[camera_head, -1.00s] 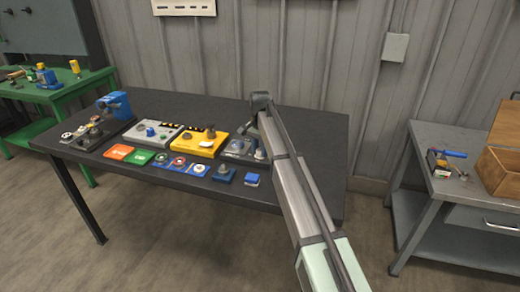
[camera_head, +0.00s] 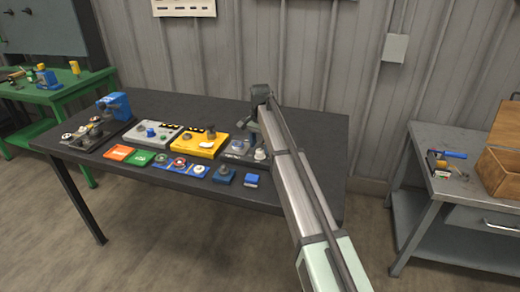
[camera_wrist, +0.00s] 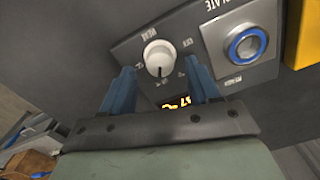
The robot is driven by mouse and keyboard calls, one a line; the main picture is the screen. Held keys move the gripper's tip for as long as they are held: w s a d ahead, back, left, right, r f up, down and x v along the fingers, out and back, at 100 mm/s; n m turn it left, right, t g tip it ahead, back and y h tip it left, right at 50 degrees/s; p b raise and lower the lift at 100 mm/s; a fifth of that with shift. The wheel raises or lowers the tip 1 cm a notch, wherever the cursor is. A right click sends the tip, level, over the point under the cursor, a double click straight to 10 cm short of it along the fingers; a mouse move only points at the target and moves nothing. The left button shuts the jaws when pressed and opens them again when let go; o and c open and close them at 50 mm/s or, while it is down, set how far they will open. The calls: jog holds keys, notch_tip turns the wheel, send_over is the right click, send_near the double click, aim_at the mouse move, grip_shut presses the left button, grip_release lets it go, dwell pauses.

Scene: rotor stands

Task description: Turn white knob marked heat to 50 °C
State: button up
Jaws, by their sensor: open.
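The white knob (camera_wrist: 158,58), marked HEAT, is on a dark grey panel (camera_wrist: 125,50) in the wrist view, with its lettering upside down. A dark pointer line on the knob points toward the bottom of the picture. My gripper (camera_wrist: 163,75) is open, with one blue finger on each side of the knob; I cannot tell whether they touch it. A lit amber display (camera_wrist: 178,103) sits below the knob, partly covered by my gripper, and its full reading is not clear. In the head view the hot plate unit (camera_head: 236,153) stands at the table's right part, with the white knob (camera_head: 260,154) small.
A blue-ringed power button (camera_wrist: 246,44) is right of the knob. A yellow unit (camera_head: 185,146) stands left of the hot plate. Orange (camera_head: 118,153) and green (camera_head: 140,158) pads and small blue blocks (camera_head: 251,180) lie in front. The table's right end is clear.

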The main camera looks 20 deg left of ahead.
aim_at(259, 151)
notch_tip(259, 151, up, 11)
dwell(0.4)
jog(key=shift+a, duration=0.1)
